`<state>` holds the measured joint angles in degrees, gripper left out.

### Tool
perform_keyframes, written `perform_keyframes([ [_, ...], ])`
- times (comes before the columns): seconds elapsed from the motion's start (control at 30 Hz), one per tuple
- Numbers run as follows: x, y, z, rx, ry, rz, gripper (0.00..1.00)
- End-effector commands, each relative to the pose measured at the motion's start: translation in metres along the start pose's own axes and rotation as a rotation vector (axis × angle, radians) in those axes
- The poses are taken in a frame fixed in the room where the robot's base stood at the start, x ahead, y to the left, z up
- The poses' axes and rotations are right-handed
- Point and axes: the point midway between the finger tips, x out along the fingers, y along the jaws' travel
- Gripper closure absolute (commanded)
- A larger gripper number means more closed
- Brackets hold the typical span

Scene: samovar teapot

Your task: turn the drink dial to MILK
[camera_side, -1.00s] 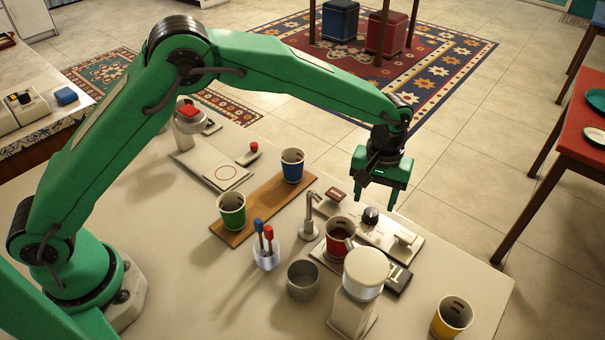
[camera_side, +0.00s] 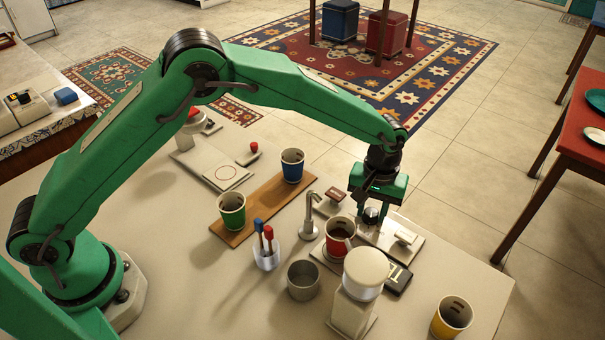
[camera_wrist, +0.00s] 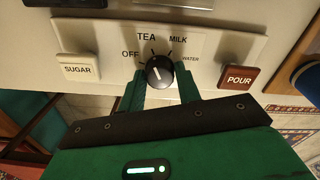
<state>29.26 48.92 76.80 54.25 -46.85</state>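The black drink dial (camera_wrist: 159,72) is on a pale panel in the wrist view, with OFF, TEA, MILK and WATER printed in an arc around it. Its white mark appears to lean to the upper left, on the OFF and TEA side; I cannot tell exactly where it points. My gripper (camera_wrist: 161,84) is open, one green finger on each side of the dial, with small gaps showing. In the side view my gripper (camera_side: 372,214) is lowered over the panel and partly hides the dial.
A white SUGAR key (camera_wrist: 78,70) and a red-brown POUR key (camera_wrist: 238,79) flank the dial. In the side view a red cup (camera_side: 339,238) stands near the gripper, with a white-topped dispenser (camera_side: 362,285) in front. A yellow cup (camera_side: 452,317) stands at the right.

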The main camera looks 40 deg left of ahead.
Motion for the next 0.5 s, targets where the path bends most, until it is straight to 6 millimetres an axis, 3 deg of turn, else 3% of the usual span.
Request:
perform_keyframes([
  [0.5, -0.0007, -0.0004, 0.0000, 0.099, -0.001, -0.001, 0.90],
])
